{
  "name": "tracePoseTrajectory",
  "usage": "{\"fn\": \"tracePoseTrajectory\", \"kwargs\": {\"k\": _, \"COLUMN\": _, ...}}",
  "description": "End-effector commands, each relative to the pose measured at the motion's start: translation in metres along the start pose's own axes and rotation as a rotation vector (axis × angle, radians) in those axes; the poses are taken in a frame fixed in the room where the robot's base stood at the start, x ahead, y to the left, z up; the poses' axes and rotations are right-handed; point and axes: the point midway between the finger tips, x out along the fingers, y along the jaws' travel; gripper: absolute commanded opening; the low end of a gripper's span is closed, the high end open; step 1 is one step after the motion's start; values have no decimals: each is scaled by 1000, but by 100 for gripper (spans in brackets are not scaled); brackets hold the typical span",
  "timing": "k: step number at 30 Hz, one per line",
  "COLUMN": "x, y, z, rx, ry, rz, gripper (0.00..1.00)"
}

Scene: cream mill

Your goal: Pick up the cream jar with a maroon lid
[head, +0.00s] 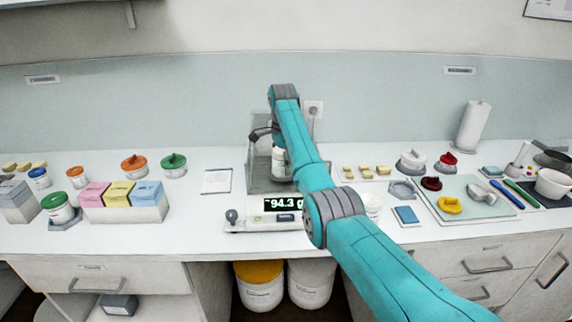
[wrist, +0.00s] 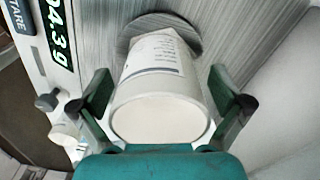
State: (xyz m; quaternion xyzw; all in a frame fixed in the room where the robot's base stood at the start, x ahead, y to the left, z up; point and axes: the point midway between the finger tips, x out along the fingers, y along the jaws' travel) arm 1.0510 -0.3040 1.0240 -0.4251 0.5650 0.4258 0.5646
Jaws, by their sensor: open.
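A white jar with a printed label (wrist: 158,75) stands at the round pan (wrist: 140,27) of the weighing scale in the wrist view. Its near end is a pale round face with a rim, and no maroon lid shows on it. My gripper (wrist: 160,92) is open, with one finger on each side of the jar; I cannot tell whether they touch it. In the head view this jar (head: 279,166) is partly hidden by my arm, and my gripper (head: 262,133) is beside its top.
The scale (head: 240,222) reads 94.3 g and has clear shield walls around the pan. A white tub (head: 372,203) stands right of my arm, partly hidden. Coloured boxes (head: 117,197) and lidded jars stand at left. Lids and tools lie on a pale mat (head: 466,212).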

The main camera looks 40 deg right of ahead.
Motion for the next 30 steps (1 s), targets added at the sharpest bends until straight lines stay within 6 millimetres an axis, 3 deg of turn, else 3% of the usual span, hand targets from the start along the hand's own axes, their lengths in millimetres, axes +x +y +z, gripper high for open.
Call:
{"fn": "tracePoseTrajectory", "kwargs": {"k": 6, "x": 2, "y": 0, "z": 0, "rx": 1, "ry": 0, "rz": -1, "gripper": 100}}
{"fn": "tracePoseTrajectory", "kwargs": {"k": 8, "x": 1, "y": 0, "z": 0, "rx": 1, "ry": 0, "rz": -1, "gripper": 88}}
{"fn": "tracePoseTrajectory", "kwargs": {"k": 13, "x": 2, "y": 0, "z": 0, "rx": 1, "ry": 0, "rz": 0, "gripper": 45}}
{"fn": "tracePoseTrajectory", "kwargs": {"k": 19, "x": 3, "y": 0, "z": 0, "rx": 1, "ry": 0, "rz": 2, "gripper": 42}}
{"fn": "tracePoseTrajectory", "kwargs": {"k": 20, "x": 3, "y": 0, "z": 0, "rx": 1, "ry": 0, "rz": 2, "gripper": 36}}
{"fn": "tracePoseTrajectory", "kwargs": {"k": 29, "x": -3, "y": 0, "z": -2, "rx": 0, "ry": 0, "rz": 3, "gripper": 36}}
{"fn": "tracePoseTrajectory", "kwargs": {"k": 30, "x": -7, "y": 0, "z": -3, "rx": 0, "ry": 0, "rz": 2, "gripper": 28}}
